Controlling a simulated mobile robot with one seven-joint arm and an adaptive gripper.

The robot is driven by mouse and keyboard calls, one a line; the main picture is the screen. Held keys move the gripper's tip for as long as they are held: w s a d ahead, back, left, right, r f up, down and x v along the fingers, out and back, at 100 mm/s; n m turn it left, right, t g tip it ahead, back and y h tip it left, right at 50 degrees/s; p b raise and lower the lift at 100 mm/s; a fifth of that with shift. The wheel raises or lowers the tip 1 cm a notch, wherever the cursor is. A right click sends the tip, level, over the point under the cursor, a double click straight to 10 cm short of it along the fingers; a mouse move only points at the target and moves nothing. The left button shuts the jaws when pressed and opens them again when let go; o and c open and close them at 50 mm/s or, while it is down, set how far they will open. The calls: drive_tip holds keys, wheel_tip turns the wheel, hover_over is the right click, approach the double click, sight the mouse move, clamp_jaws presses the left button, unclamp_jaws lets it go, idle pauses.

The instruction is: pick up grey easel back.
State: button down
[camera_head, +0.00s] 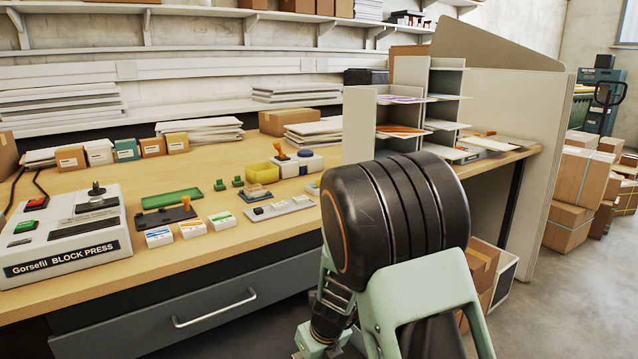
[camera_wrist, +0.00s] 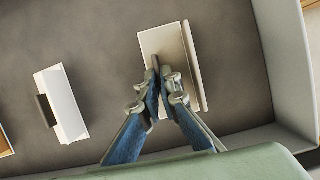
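A pale grey flat piece (camera_wrist: 162,42), which looks like the easel back, lies on a dark surface in the wrist view. A raised strip runs along its right side. My gripper (camera_wrist: 162,70) reaches over it from below in the picture, its two blue-padded fingers converging with their tips close together over the piece's left and middle part. The tips hide part of it. I cannot tell whether they grip an edge or are just above it. In the head view my arm covers the area below the bench, and I cannot make out the fingers or the grey piece.
In the wrist view a white block with a dark tab (camera_wrist: 70,108) lies left, and a pale wall (camera_wrist: 285,70) borders the dark surface (camera_wrist: 235,60) on the right and below. In the head view, a bench (camera_head: 120,200) holds a block press (camera_head: 70,235), stamps and a paper sorter (camera_head: 358,125).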

wheel_tip(320, 180, up, 13)
drive_tip(key=p, duration=1.4)
